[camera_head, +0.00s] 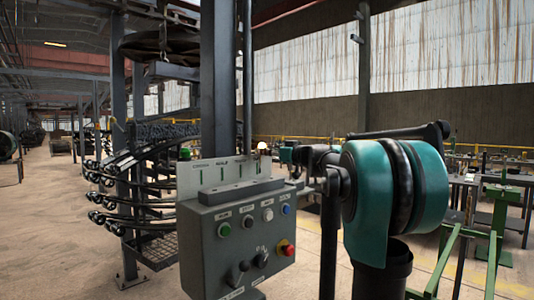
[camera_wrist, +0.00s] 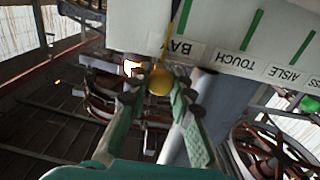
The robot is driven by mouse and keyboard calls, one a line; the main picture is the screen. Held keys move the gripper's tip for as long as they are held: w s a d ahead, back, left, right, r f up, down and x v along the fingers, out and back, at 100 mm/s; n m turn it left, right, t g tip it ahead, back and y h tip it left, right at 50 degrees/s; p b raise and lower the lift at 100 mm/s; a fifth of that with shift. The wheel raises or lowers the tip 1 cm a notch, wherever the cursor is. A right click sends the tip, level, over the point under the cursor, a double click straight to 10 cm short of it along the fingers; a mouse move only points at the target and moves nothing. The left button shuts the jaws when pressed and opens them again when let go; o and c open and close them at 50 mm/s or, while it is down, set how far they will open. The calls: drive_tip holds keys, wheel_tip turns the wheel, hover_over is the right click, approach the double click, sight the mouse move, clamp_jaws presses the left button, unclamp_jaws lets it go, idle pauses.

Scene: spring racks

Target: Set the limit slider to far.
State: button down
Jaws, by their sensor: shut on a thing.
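A pale panel (camera_wrist: 226,36) with several green slot-like marks fills the top of the wrist view. Which is the limit slider is unclear.
The grey control box (camera_head: 203,229) carries several push buttons, dark rotary knobs and a red button (camera_head: 287,248). A grey post (camera_head: 215,80) rises behind it. Racks of dark springs (camera_head: 140,185) stand to the left. Open floor (camera_head: 50,230) lies farther left.

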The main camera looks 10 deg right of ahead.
drive_tip(key=shift+d, duration=0.1)
drive_tip(key=shift+w+d, duration=0.85)
drive_tip(key=shift+d, duration=0.25)
drive_tip(key=c, duration=1.3)
unclamp_jaws()
drive_tip(key=shift+d, duration=0.1)
drive_tip(key=shift+c, duration=0.2)
drive_tip(key=v, duration=1.2)
